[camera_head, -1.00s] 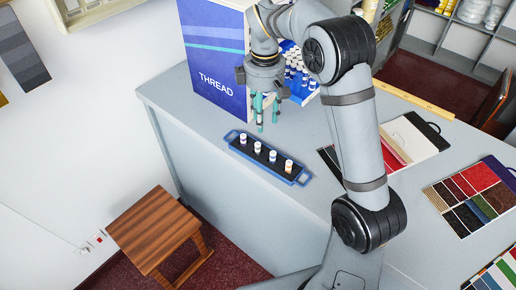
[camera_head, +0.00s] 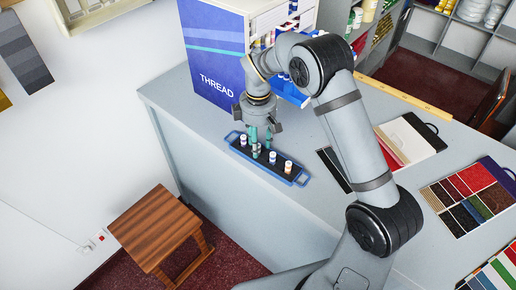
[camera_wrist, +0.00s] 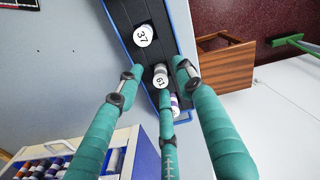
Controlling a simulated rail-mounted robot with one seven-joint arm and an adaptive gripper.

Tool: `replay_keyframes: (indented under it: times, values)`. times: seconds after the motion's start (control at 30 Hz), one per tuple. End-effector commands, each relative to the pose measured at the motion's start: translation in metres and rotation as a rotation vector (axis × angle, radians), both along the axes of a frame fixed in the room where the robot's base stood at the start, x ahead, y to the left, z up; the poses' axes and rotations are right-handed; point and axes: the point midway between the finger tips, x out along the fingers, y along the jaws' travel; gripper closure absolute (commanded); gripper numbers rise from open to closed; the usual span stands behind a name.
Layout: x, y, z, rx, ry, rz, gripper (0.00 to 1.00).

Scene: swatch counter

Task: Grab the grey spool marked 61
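The spool marked 61 (camera_wrist: 160,80) shows in the wrist view, with a white top and a greyish side. It stands in a dark tray with a blue rim (camera_wrist: 131,42); the tray is also in the head view (camera_head: 303,181). My gripper (camera_wrist: 160,75) is open, its teal fingers spread around the spool marked 61, with no clear grip on it. In the head view my gripper (camera_head: 260,143) points down over the tray, and its fingers partly hide the spools there.
The spool marked 37 (camera_wrist: 143,36) stands beside it in the tray. Another spool (camera_wrist: 175,104) is partly hidden behind a finger. A blue THREAD cabinet (camera_head: 213,65) with an open drawer of spools is behind the tray. Swatch boards (camera_head: 468,195) lie at the right.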

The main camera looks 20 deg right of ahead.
Motion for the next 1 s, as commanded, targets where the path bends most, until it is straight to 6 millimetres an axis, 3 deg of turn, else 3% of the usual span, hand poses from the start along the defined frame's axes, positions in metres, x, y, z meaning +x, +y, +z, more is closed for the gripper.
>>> replay_keyframes:
  times: [0.13,0.7,1.0]
  values:
    - [0.0001,0.0005,0.0001,0.000,0.000,0.001,0.64]
    - [0.0000,0.0004,0.0004,0.000,0.000,0.001,0.97]
    - [0.0004,0.0007,0.0023,0.000,-0.001,0.001,0.97]
